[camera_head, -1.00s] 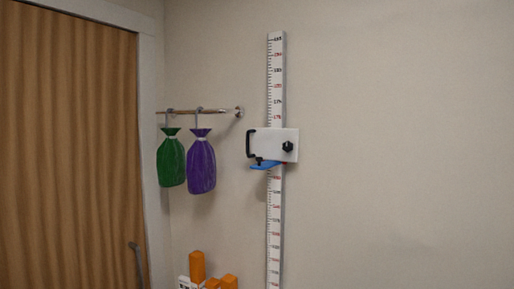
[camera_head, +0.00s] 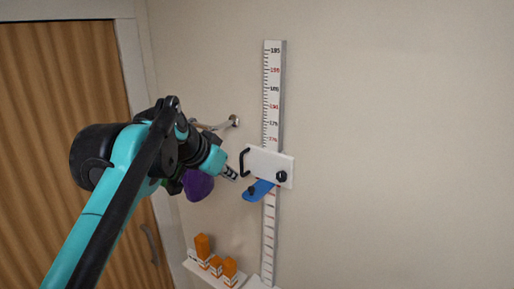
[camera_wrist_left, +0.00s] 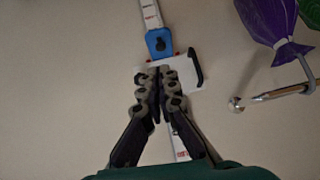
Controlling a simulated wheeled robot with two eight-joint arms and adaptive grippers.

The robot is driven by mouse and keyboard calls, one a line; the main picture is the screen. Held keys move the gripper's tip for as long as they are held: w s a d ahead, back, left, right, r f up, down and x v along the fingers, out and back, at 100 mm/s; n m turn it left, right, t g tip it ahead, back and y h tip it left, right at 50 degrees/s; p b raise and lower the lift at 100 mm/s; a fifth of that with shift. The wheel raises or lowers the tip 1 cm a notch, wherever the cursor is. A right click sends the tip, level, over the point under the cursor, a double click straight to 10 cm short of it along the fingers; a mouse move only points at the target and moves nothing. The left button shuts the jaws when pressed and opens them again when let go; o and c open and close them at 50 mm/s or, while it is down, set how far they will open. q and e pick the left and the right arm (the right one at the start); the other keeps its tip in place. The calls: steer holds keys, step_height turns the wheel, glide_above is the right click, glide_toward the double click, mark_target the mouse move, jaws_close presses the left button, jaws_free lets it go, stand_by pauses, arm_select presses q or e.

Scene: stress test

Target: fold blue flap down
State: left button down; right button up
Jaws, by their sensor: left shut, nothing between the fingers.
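The blue flap (camera_head: 258,191) juts out from the bottom of the white slider block (camera_head: 268,163) on the wall-mounted height ruler (camera_head: 270,225). My left gripper (camera_head: 232,175) is shut and empty, just left of the block and flap in the head view. In the left wrist view, which looks upside down, the shut fingers (camera_wrist_left: 157,72) overlap the white block (camera_wrist_left: 184,72), and the blue flap (camera_wrist_left: 158,43) shows just beyond their tips. I cannot tell whether they touch. My right gripper is not in view.
A wall rail (camera_head: 218,125) carries a purple bag (camera_head: 198,186) and a green bag, mostly hidden behind my left arm. Orange containers (camera_head: 202,246) stand on a low shelf. A wooden door (camera_head: 60,130) is at the left. The wall right of the ruler is clear.

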arm_select(q)
steer(key=r, duration=0.2)
steer(key=w+d+r+p, duration=0.1)
steer(key=shift+w+r, duration=0.1)
steer(key=shift+r, duration=0.3)
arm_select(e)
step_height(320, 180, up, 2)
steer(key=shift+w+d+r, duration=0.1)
arm_select(q)
steer(key=p, duration=0.2)
glide_above(250, 199)
step_height(250, 199, down, 8)
steer(key=shift+w+d+r, duration=0.15)
steer(key=shift+r, duration=0.1)
step_height(250, 199, down, 2)
steer(key=shift+f, duration=0.25)
steer(key=shift+a+f+p, duration=0.25)
steer(key=shift+f+p, duration=0.05)
steer(key=shift+f, duration=0.3)
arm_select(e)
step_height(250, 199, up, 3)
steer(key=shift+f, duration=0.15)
